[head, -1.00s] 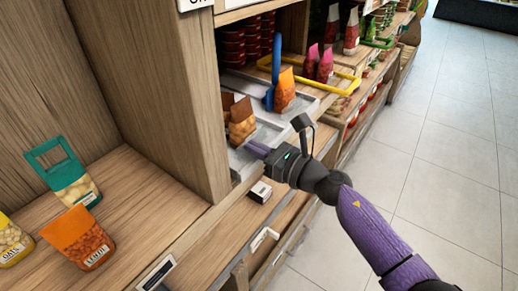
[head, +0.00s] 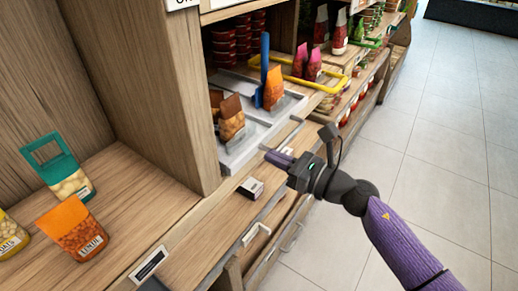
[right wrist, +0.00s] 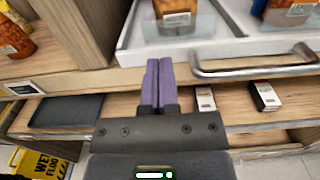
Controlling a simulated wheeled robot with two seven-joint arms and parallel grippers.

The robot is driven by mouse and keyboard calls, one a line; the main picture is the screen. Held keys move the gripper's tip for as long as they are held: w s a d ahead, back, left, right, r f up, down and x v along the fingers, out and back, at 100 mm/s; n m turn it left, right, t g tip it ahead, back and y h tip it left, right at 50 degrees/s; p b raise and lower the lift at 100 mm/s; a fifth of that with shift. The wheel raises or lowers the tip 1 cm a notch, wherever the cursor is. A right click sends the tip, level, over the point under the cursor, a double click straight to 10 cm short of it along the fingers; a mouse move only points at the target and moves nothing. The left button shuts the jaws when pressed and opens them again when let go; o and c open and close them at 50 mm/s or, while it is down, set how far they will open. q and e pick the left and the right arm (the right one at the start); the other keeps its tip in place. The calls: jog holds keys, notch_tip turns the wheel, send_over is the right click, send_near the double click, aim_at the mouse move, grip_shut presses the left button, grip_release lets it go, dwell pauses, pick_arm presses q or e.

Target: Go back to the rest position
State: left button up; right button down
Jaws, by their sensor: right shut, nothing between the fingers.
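My right gripper (head: 279,159) is shut and empty in the head view, in front of the shelf edge. Its arm comes in from the lower right. In the right wrist view its two purple fingers (right wrist: 159,82) lie together, just below the front edge of a white tray (right wrist: 225,42). The tray (head: 241,153) holds brown bags (head: 231,119) and an orange bag (head: 274,88); the fingers are apart from the bags. My left gripper is not in view.
At left, a wooden shelf holds an orange bag (head: 73,228) and a teal-topped bag (head: 62,172). A metal handle (right wrist: 255,68) crosses the tray's front. A small box (head: 251,188) sits on the ledge below. The tiled floor (head: 450,150) at right is clear.

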jog(key=v, duration=0.5)
jog(key=s+d+f+m+t+h+p, duration=0.1)
jog(key=s+d+f+m+h, duration=0.25)
jog(key=f+m, duration=0.5)
jog(key=s+d+f+m+h+p, duration=0.25)
jog(key=d+f+m+h, duration=0.2)
jog(key=f+m, duration=0.35)
jog(key=s+d+f+m+t+h+p, duration=0.1)
jog(key=s+d+f+m+h, duration=0.25)
jog(key=f+m, duration=0.5)
jog(key=s+d+f+m+g+h+p, duration=0.1)
jog(key=s+d+f+m+g+h, duration=0.15)
jog(key=s+f+m, duration=0.4)
jog(key=s+d+f+m+g+h, duration=0.1)
jog(key=s+m+g, duration=0.25)
jog(key=s, duration=0.55)
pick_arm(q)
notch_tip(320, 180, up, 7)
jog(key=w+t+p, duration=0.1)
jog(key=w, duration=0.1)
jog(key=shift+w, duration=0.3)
pick_arm(e)
jog(key=s+f+m+g, duration=0.3)
jog(key=s+m+g, duration=0.3)
jog(key=s, duration=1.7)
jog(key=m, duration=0.3)
jog(key=shift+a+f+m+g+h, duration=0.25)
jog(key=shift+a+m+g+h, duration=0.05)
jog(key=shift+h, duration=0.1)
